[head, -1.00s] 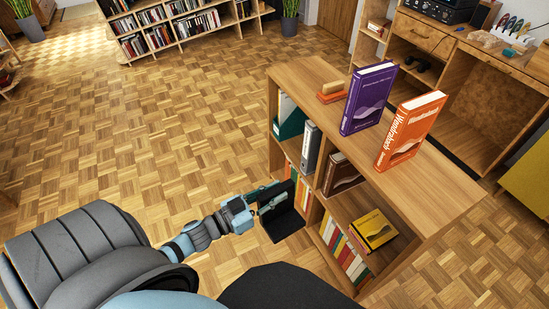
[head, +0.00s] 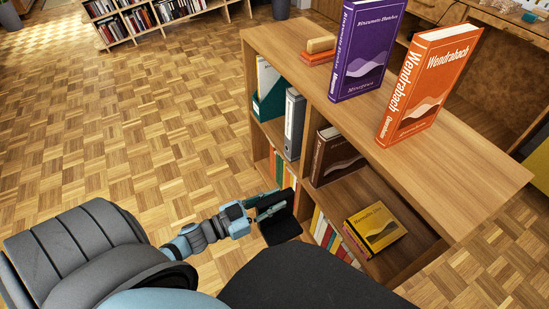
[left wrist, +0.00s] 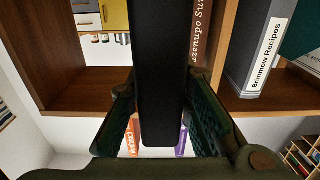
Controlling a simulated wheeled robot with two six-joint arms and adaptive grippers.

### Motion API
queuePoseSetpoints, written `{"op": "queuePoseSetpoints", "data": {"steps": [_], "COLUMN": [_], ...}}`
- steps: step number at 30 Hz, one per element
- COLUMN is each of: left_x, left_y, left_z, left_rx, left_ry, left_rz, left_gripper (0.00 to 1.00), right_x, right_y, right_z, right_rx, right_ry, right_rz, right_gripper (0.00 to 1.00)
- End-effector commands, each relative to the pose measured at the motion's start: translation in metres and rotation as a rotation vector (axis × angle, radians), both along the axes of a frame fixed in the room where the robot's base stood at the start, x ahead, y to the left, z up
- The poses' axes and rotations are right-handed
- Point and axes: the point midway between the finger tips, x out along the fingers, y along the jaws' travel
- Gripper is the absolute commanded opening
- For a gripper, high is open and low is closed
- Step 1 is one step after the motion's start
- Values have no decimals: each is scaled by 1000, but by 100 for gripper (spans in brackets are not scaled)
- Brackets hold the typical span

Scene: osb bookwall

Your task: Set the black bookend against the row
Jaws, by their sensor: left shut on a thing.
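My left gripper (head: 266,207) is shut on the black bookend (head: 281,228) and holds it upright in front of the shelf unit's open side. In the left wrist view the bookend (left wrist: 158,55) stands between the two fingers (left wrist: 160,100) and hides part of the shelf behind. The brown book (left wrist: 201,38) and the grey binder (left wrist: 262,45) also show in the left wrist view. My right gripper is not in view.
A yellow book (head: 375,228) lies on the same shelf, right of the row, with a bare gap between. Several books (head: 330,236) fill the lower shelf. A purple book (head: 366,50) and an orange book (head: 428,85) stand on the wooden top (head: 462,165). Parquet floor is clear at left.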

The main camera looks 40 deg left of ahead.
Motion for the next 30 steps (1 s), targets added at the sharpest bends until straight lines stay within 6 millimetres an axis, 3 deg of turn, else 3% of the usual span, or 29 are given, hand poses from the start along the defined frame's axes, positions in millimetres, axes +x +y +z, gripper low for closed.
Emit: {"op": "queuePoseSetpoints", "data": {"steps": [1, 4, 22, 30], "left_x": [1, 1, 0, 24], "left_y": [-1, -1, -1, -12], "left_z": [-11, -17, -14, -16], "left_rx": [-4, -3, -1, 0], "left_ry": [-11, -12, -6, -10], "left_rz": [-4, -4, -2, -2], "left_gripper": [0, 0, 0, 0], "right_x": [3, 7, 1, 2], "right_y": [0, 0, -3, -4], "right_z": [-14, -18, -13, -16], "right_rx": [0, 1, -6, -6], "right_ry": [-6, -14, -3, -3], "right_rz": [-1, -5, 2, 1], "right_gripper": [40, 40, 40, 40]}}
